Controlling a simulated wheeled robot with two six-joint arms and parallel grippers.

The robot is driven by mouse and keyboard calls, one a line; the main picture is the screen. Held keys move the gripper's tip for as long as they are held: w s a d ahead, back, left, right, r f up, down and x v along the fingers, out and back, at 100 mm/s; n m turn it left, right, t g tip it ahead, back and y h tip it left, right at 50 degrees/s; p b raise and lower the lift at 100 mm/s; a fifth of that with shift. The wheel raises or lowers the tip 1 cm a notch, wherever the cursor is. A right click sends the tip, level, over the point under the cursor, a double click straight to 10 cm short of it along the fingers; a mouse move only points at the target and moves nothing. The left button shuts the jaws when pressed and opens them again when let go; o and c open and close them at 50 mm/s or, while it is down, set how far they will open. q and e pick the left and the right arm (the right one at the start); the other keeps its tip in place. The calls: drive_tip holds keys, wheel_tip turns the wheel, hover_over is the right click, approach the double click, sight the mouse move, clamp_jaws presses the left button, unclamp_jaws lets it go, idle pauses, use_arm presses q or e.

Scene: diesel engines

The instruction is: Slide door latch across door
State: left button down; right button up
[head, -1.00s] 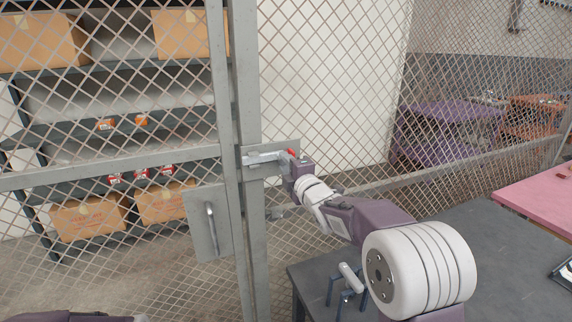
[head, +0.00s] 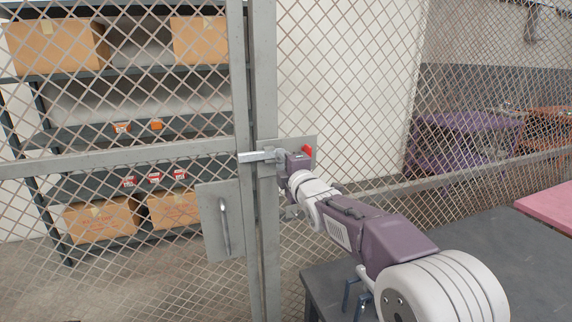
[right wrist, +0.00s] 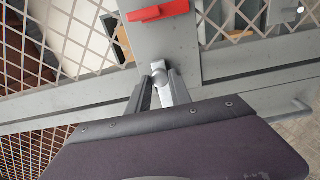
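The door latch (head: 257,156) is a light grey metal bar with its end reaching left over the door's edge post. It is mounted on a grey plate (head: 304,148) with a red piece (head: 308,151). My right gripper (head: 284,159) is at the latch's right part. The right wrist view shows my right gripper (right wrist: 161,84) with one finger on each side of the latch's short handle (right wrist: 158,69), apparently closed on it. The red piece (right wrist: 158,11) lies just above. The mesh door (head: 120,157) stands left of the post (head: 267,220). My left gripper is not in view.
A grey plate with a door handle (head: 224,222) sits below the latch on the door. A dark table (head: 470,245) lies under my right arm, with a pink table (head: 550,200) at the right. Shelves with boxes (head: 100,220) stand behind the mesh.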

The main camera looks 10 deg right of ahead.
drive_tip(key=o, duration=0.4)
drive_tip(key=shift+a, duration=0.3)
drive_tip(key=s+b, duration=0.1)
drive_tip(key=s, duration=0.2)
drive_tip(key=s+d+b, duration=0.1)
drive_tip(key=s, duration=0.2)
drive_tip(key=s+b, duration=0.1)
drive_tip(key=s, duration=0.2)
drive_tip(key=shift+d, duration=0.4)
